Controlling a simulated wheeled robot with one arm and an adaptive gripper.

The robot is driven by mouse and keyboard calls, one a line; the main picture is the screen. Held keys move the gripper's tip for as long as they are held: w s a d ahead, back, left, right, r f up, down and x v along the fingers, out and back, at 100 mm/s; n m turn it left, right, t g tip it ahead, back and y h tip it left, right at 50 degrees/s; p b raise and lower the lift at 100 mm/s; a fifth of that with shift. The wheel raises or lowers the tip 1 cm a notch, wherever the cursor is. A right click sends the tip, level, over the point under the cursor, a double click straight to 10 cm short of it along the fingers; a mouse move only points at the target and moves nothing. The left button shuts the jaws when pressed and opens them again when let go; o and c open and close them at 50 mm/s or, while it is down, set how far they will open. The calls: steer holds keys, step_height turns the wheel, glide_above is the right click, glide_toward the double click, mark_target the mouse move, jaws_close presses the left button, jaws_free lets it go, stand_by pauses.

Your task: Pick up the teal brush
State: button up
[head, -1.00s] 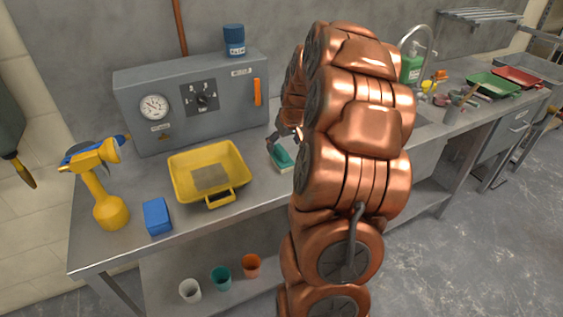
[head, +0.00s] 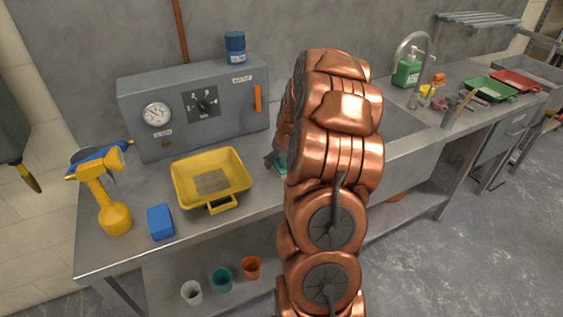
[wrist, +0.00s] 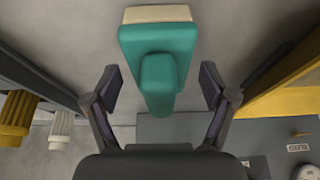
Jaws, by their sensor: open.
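The teal brush (wrist: 157,50) lies on the steel counter in the wrist view, with a cream bristle edge at the top of the picture and its handle pointing toward my gripper. My gripper (wrist: 160,88) is open, with one finger on each side of the brush's handle end and a gap on both sides. In the head view only a small teal part of the brush (head: 281,167) shows beside my arm. My arm hides the rest of it and most of my gripper (head: 270,160).
A yellow tray (head: 229,205) sits left of the brush. A blue block (head: 160,222) and a yellow spray-bottle-like tool (head: 115,219) stand further left. A grey control box (head: 230,100) stands behind. A sink lies right of my arm.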

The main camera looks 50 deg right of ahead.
steer(key=shift+f, duration=0.1)
steer(key=c, duration=1.3)
